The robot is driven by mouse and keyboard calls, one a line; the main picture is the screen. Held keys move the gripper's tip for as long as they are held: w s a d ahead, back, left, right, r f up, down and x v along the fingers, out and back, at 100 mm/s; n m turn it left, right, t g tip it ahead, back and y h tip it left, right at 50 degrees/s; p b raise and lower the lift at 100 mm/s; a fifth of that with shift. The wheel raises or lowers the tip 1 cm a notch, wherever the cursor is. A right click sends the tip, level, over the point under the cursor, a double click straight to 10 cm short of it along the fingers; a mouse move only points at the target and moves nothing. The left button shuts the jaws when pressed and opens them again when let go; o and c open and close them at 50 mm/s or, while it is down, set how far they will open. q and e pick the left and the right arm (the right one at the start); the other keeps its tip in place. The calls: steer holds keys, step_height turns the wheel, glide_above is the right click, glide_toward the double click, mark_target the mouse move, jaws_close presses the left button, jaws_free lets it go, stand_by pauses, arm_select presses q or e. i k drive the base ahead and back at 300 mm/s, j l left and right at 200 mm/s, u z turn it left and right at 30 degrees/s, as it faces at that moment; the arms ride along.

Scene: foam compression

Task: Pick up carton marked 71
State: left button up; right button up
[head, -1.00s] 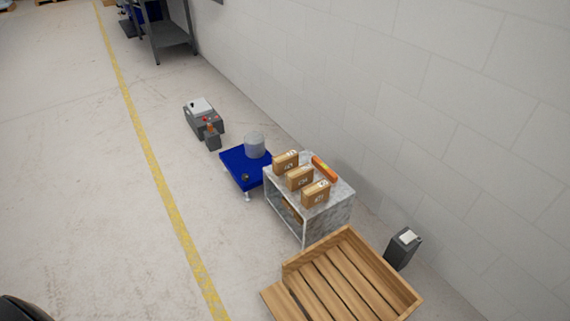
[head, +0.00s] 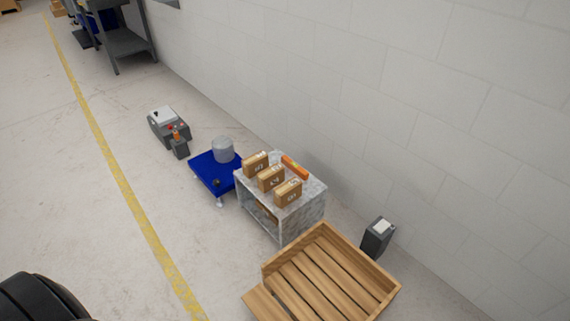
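Three small brown cartons stand in a row on top of a grey metal shelf unit (head: 310,204): a back carton (head: 255,165), a middle carton (head: 270,179) and a front carton (head: 288,193). Each has white marks on its face, too small to read, so I cannot tell which is marked 71. Something brown (head: 266,213) shows partly inside the shelf unit, mostly hidden. Neither of my grippers is in view.
An orange box (head: 295,167) lies behind the cartons. A blue platform (head: 207,176) with a grey cylinder (head: 223,149) stands left of the shelf. A wooden slatted crate (head: 335,270) is in front. A dark grey bin (head: 377,238) stands by the wall.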

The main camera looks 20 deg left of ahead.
mark_target(255, 163)
steer(key=j+z, duration=0.9)
steer(key=j, duration=0.25)
